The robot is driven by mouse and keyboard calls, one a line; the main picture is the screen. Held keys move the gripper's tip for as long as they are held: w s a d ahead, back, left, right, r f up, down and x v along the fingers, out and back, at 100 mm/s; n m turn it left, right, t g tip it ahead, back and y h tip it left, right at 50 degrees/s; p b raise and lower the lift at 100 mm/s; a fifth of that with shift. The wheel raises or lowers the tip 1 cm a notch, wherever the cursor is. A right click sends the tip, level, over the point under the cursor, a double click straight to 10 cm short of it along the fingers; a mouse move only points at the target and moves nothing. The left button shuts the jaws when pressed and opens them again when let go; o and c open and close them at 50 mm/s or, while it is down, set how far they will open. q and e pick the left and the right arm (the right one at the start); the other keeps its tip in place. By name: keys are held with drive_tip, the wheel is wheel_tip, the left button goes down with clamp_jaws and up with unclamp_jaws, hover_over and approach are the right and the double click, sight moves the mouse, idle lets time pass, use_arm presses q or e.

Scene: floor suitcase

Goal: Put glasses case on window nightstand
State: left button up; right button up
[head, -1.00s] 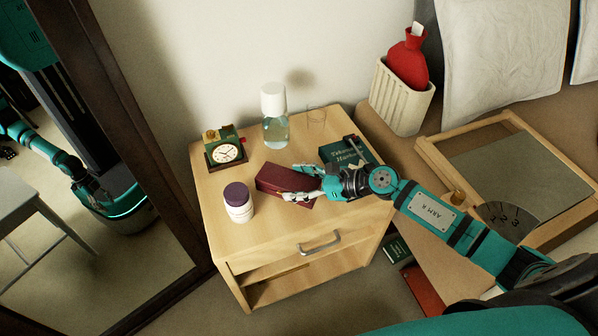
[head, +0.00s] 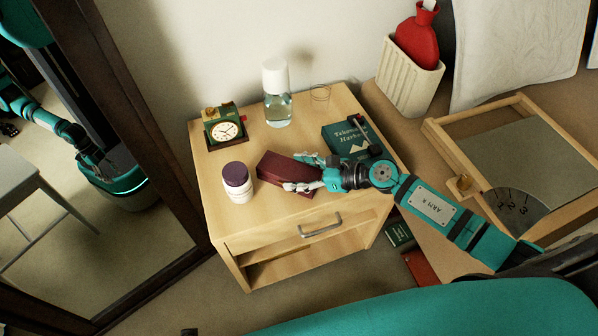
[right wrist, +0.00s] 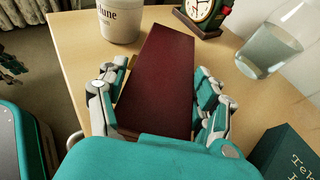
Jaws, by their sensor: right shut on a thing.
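The glasses case, a dark red oblong box (head: 287,172), is over the front middle of the wooden nightstand (head: 290,220). I cannot tell whether it touches the top or hangs just above it. My right gripper (head: 308,173) is shut on the case's right end, reaching in from the right. In the right wrist view the case (right wrist: 162,75) lies lengthwise between the fingers (right wrist: 160,105), its far end pointing away from me.
A dark-framed mirror (head: 130,130) stands left. A wooden tray (head: 445,140) lies right.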

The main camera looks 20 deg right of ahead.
drive_tip(key=o, duration=1.7)
use_arm(q)
drive_tip(key=shift+r, duration=0.1)
use_arm(e)
drive_tip(key=shift+r, duration=0.2)
drive_tip(key=v, duration=0.2)
drive_tip(key=shift+s+d, duration=0.25)
drive_tip(key=shift+d, duration=0.05)
drive_tip(key=v, duration=0.8)
drive_tip(key=shift+s+d+r, duration=0.2)
drive_tip(key=shift+d+r, duration=0.05)
drive_tip(key=shift+s+d+r, duration=0.1)
drive_tip(key=shift+d, duration=0.05)
use_arm(q)
drive_tip(key=shift+r, duration=0.2)
